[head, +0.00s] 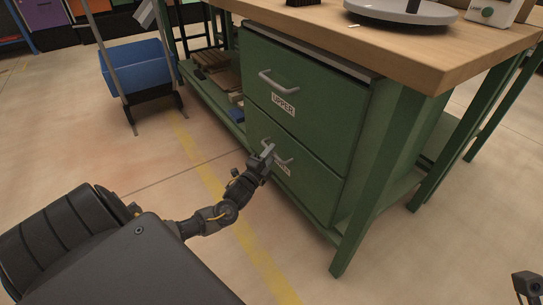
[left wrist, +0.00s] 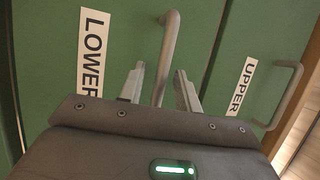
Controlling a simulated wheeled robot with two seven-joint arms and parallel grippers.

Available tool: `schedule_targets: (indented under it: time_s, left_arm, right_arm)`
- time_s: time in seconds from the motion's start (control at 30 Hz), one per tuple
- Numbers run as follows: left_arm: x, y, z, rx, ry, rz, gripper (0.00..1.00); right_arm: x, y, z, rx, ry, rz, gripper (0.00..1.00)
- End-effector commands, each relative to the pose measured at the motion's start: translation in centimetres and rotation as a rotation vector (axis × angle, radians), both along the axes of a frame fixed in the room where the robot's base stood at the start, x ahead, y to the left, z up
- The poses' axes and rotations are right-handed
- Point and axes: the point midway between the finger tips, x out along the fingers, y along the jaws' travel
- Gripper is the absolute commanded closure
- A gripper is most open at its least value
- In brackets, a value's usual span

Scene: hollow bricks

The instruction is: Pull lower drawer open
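The lower drawer (head: 318,187) is a green front under the bench and looks closed. Its grey bar handle (head: 286,160) is partly hidden by my left gripper (head: 267,152) in the head view. In the left wrist view, the lower handle (left wrist: 169,50) passes between the two fingers of my left gripper (left wrist: 160,84), with a gap on each side. The gripper is open. The "LOWER" label (left wrist: 93,50) shows beside the handle there. My right gripper (head: 527,285) shows only in part at the lower right corner, and its finger state is unclear.
The upper drawer (head: 325,105), with its own handle (head: 278,84), sits directly above and looks closed. A green bench leg (head: 370,195) stands right of the drawers. A blue bin (head: 140,66) on a cart stands at the left. The floor before the drawers is clear.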

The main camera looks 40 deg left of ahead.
Motion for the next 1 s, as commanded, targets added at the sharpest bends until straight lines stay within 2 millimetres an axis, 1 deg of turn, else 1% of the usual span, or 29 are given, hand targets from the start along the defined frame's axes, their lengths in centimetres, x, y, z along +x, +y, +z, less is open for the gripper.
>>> schedule_targets:
  time_s: [0.1, 0.4, 0.43, 0.6, 0.67, 0.7, 1.0]
  left_arm:
    - [0.81, 0.11, 0.09, 0.001, -0.001, 0.000, 0.66]
    - [1.02, 0.16, 0.22, 0.000, 0.000, 0.001, 0.66]
    - [1.02, 0.16, 0.22, 0.001, 0.000, 0.001, 0.68]
    - [0.98, 0.17, 0.22, 0.000, 0.000, 0.001, 0.90]
    - [0.99, 0.18, 0.21, 0.000, 0.000, 0.001, 0.98]
    - [0.99, 0.18, 0.21, 0.000, 0.000, 0.001, 1.00]
    - [0.94, 0.30, 0.21, 0.001, 0.001, 0.002, 1.00]
  right_arm:
    - [-0.09, 0.17, 0.01, -0.001, -0.010, 0.007, 0.64]
    - [-0.11, 0.24, 0.18, -0.001, -0.013, 0.010, 0.64]
    - [-0.12, 0.24, 0.18, -0.001, -0.013, 0.010, 0.64]
    - [-0.13, 0.24, 0.18, 0.000, -0.013, 0.010, 0.64]
    - [-0.13, 0.24, 0.18, 0.000, -0.013, 0.010, 0.64]
    - [-0.13, 0.24, 0.18, 0.000, -0.013, 0.010, 0.64]
    - [-0.11, 0.21, 0.22, 0.001, -0.013, 0.009, 0.64]
